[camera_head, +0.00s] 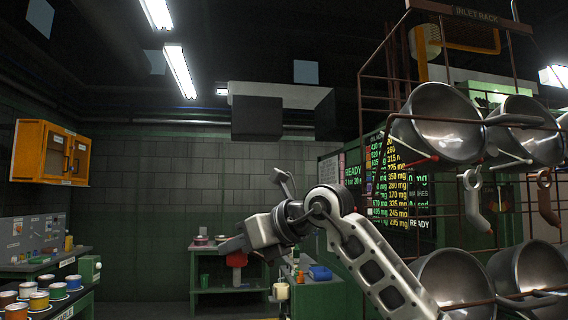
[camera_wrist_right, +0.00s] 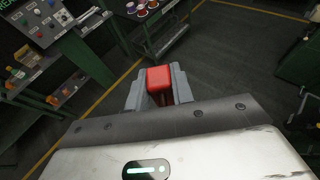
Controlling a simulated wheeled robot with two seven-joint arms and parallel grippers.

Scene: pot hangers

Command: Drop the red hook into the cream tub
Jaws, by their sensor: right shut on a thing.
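My right gripper (camera_head: 238,248) is held out in front of the far wall in the head view, its arm coming in from the lower right. A red piece (camera_head: 237,260), which looks like the red hook, shows just below its fingers. In the right wrist view, the red hook (camera_wrist_right: 159,78) sits between the two grey fingers of the gripper (camera_wrist_right: 158,88), which is shut on it. The hook's lower part is hidden. A small cream container (camera_head: 280,291), possibly the cream tub, shows below and right of the gripper; its inside cannot be seen. My left gripper is not in view.
A rack (camera_head: 362,120) with steel pots (camera_head: 440,122) and hanging hooks (camera_head: 473,200) stands at the right. A bench with coloured tins (camera_head: 39,301) is at the lower left, below an orange wall cabinet (camera_head: 50,153). A green table (camera_head: 228,284) stands at the back.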

